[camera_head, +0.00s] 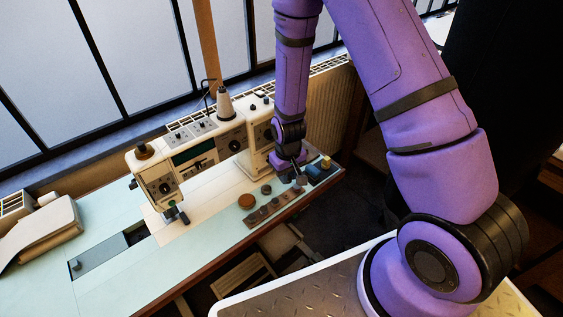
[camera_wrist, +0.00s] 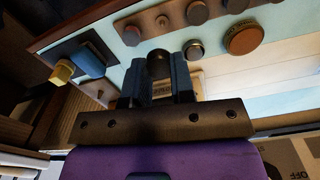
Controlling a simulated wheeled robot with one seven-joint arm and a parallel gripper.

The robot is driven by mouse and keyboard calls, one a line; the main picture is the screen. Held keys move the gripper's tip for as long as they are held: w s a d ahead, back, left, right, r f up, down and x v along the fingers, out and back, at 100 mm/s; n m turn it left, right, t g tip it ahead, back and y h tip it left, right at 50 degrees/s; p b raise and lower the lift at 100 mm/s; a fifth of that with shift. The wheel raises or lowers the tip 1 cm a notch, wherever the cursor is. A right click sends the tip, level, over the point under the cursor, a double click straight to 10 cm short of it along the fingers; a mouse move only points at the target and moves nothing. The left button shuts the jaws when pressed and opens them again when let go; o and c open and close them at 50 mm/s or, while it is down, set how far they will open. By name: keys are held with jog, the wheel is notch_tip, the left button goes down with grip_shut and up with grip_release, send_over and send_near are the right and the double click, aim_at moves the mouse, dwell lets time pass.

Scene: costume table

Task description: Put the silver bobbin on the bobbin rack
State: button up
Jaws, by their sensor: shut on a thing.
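My gripper (camera_head: 299,172) is over the right end of the sewing table, pointing down. In the wrist view its two dark fingers (camera_wrist: 158,78) are shut on a small round thing, which looks dark in shadow; I take it to be the silver bobbin (camera_wrist: 158,62). In the head view a small greyish piece (camera_head: 301,179) shows under the fingers. The bobbin rack (camera_head: 255,221) is a brown strip along the table's front edge, left of my gripper. In the wrist view the rack (camera_wrist: 178,18) carries round bobbins and a bare-looking peg (camera_wrist: 162,21). The held bobbin is apart from the rack.
A dark disc (camera_wrist: 194,50) and an orange-brown disc (camera_wrist: 242,39) lie beside the rack. A blue box (camera_head: 319,172) with a yellow piece (camera_head: 326,162) stands right of my gripper. The cream sewing machine (camera_head: 205,150) stands behind. Folded cloth (camera_head: 40,230) lies far left.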

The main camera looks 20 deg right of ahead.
aim_at(286, 195)
jog(key=shift+a+f, duration=0.1)
jog(key=shift+f, duration=0.1)
jog(key=shift+a+f, duration=0.1)
jog(key=shift+f, duration=3.2)
jog(key=shift+f, duration=0.15)
jog(key=o, duration=1)
jog(key=shift+c, duration=0.2)
notch_tip(286, 195, up, 11)
jog(key=shift+f, duration=0.1)
